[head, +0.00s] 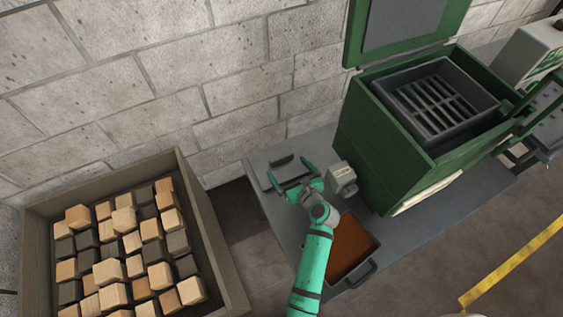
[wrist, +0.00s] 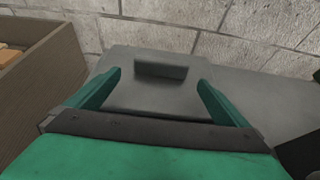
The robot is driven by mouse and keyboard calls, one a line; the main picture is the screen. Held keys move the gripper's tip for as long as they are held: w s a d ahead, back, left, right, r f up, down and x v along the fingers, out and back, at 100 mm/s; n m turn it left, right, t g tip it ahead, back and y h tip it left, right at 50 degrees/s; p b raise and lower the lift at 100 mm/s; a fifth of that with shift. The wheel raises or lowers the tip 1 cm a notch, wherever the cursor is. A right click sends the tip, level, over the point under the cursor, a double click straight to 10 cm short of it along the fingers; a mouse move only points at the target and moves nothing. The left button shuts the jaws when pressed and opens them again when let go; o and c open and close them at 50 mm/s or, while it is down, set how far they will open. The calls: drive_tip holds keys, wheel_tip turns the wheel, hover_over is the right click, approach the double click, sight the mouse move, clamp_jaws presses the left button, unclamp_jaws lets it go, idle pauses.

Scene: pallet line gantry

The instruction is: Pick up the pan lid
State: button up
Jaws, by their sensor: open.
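The pan lid (head: 275,165) is a flat grey plate with a raised dark bar handle. It lies at the left end of the grey table, near the wall. In the wrist view the lid (wrist: 150,103) lies ahead of me, with its handle (wrist: 160,72) between and slightly beyond my fingertips. My gripper (head: 290,173) is open and empty, its two green fingers spread to either side of the handle. I cannot tell how high the fingers are above the lid.
A dark pan with orange-brown contents (head: 350,243) sits on the table (head: 283,222) beside my arm. A small grey box (head: 342,178) and a large open green box (head: 385,160) stand to the right. A wooden crate of blocks (head: 215,245) stands left. The wall is close behind.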

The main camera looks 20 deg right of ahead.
sight(283, 159)
drive_tip(key=w, duration=0.4)
drive_tip(key=shift+w+a+f, duration=0.1)
drive_tip(key=shift+a+f, duration=0.1)
drive_tip(key=shift+a, duration=0.2)
drive_tip(key=c, duration=1.2)
drive_tip(key=shift+r, duration=0.1)
